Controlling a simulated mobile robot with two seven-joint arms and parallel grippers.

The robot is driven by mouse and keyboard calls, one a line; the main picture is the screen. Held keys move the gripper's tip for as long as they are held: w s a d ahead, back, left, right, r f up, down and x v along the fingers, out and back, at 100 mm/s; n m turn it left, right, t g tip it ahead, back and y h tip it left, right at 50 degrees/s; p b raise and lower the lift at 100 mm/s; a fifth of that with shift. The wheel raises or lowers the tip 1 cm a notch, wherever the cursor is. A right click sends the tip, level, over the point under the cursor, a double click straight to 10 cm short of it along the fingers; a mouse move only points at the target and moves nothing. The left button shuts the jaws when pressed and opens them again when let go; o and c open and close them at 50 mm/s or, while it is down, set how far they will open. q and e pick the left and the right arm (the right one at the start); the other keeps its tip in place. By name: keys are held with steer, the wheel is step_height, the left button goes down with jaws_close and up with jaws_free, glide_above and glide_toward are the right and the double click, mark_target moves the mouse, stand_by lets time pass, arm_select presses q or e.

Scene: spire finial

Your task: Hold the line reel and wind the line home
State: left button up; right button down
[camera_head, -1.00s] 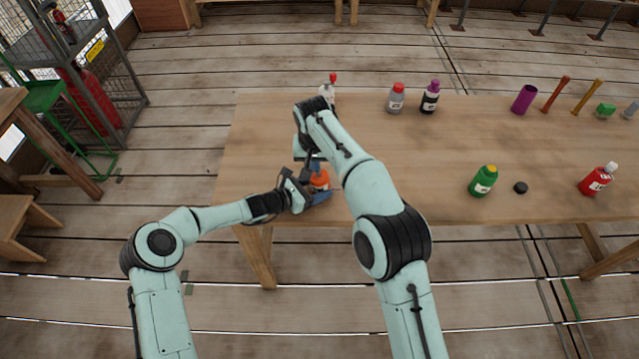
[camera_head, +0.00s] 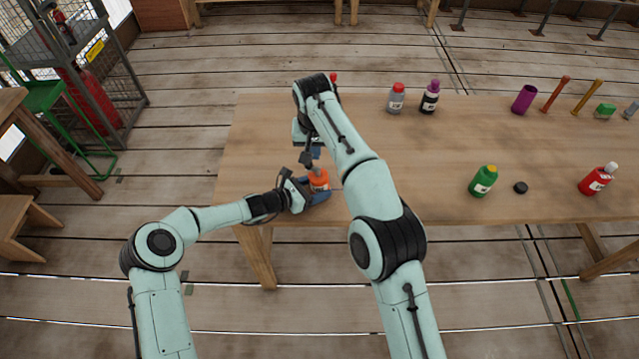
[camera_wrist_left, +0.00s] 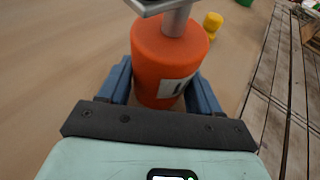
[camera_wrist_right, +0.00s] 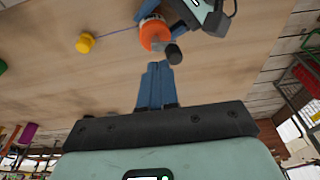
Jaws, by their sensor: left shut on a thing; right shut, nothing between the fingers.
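The line reel, an orange cylinder (camera_head: 318,181), stands at the table's near left edge. My left gripper (camera_head: 318,194) is shut around its body, one blue finger on each side. In the left wrist view the reel (camera_wrist_left: 168,58) has a pale label and a grey shaft with a crank arm on top. The crank's dark knob (camera_wrist_right: 174,54) shows in the right wrist view. My right gripper (camera_wrist_right: 158,68) is shut and empty, its fingertips close to the knob; contact is unclear. A thin blue line (camera_wrist_right: 119,30) runs from the reel toward a yellow piece (camera_wrist_right: 85,43) on the table.
A grey bottle (camera_head: 396,100), a purple-capped bottle (camera_head: 430,97) and a green bottle (camera_head: 483,181) stand to the right. A black cap (camera_head: 520,188) and a red bottle (camera_head: 596,180) lie farther right. My right arm covers part of the table; the middle is clear.

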mark_target(319, 184)
steer(key=shift+s+d+f+n+y, duration=0.15)
steer(key=shift+f+n, duration=0.5)
steer(key=shift+n, duration=0.35)
steer(key=shift+s+a+f+n+y, duration=0.1)
steer(key=shift+f+n+y, duration=0.1)
steer(key=shift+f+n, duration=0.65)
steer(key=shift+s+d+f+n+y, duration=0.15)
steer(key=shift+f+n, duration=0.3)
steer(key=shift+n, duration=0.7)
steer(key=shift+f, duration=0.15)
stand_by(0.4)
steer(key=shift+s+x, duration=0.15)
steer(key=shift+x, duration=0.5)
steer(key=shift+s+x, duration=0.1)
steer(key=shift+x, duration=0.55)
steer(key=shift+w+f, duration=0.1)
